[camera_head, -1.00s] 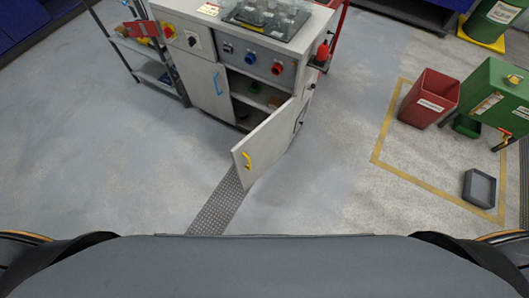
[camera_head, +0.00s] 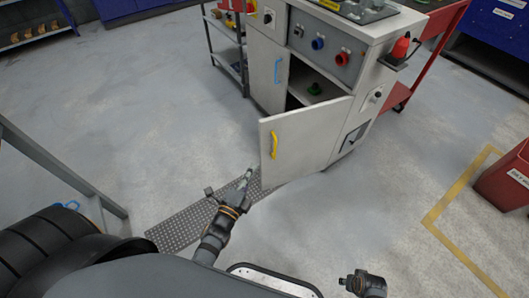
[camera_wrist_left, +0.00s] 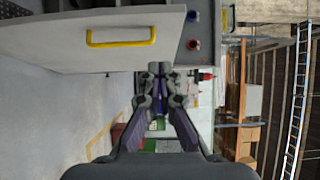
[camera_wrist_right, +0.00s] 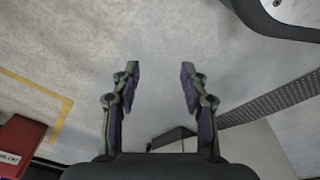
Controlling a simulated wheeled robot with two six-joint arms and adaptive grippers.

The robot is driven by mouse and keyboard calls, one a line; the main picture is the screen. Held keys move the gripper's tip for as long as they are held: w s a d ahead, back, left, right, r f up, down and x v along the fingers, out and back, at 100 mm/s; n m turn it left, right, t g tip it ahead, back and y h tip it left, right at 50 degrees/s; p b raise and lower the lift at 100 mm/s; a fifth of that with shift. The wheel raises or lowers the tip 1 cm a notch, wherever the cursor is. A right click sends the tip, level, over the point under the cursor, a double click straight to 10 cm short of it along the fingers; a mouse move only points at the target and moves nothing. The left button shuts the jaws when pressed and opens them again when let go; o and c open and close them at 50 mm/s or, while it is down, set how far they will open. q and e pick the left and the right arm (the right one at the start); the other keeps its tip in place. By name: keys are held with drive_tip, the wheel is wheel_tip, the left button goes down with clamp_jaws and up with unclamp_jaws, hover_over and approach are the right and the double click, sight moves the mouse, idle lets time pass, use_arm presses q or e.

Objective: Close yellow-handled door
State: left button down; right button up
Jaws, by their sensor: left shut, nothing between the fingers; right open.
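The yellow-handled door (camera_head: 304,135) of the grey cabinet stands open, swung out toward me. Its yellow handle (camera_head: 273,145) is near its free edge. In the left wrist view the door (camera_wrist_left: 60,30) fills the upper left, with the yellow handle (camera_wrist_left: 120,38) across it. My left gripper (camera_head: 250,174) is shut and empty, just left of the door's free edge and apart from the handle. The left gripper also shows in its wrist view (camera_wrist_left: 153,68). My right gripper (camera_wrist_right: 160,68) is open and empty over bare floor. Its arm shows at the bottom right of the head view.
A second cabinet door with a blue handle (camera_head: 278,70) is shut on the left. A perforated floor strip (camera_head: 190,222) runs below the door. A red bin (camera_head: 508,180) stands at right. Floor between is clear.

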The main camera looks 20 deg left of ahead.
use_arm(q)
approach(264, 132)
drive_tip(key=w+d, duration=0.3)
drive_tip(key=shift+w+a+b, duration=0.15)
drive_tip(key=shift+w+a, duration=0.35)
drive_tip(key=shift+w, duration=0.25)
drive_tip(key=shift+w+a+b, duration=0.15)
drive_tip(key=shift+w+a, duration=0.4)
drive_tip(key=shift+w, duration=0.15)
use_arm(e)
drive_tip(key=shift+w+a+r, duration=0.15)
drive_tip(key=shift+w+r, duration=0.15)
drive_tip(key=shift+r, duration=0.15)
drive_tip(key=shift+w+a+r, duration=0.15)
drive_tip(key=shift+w+r, duration=0.1)
drive_tip(key=shift+r, duration=0.2)
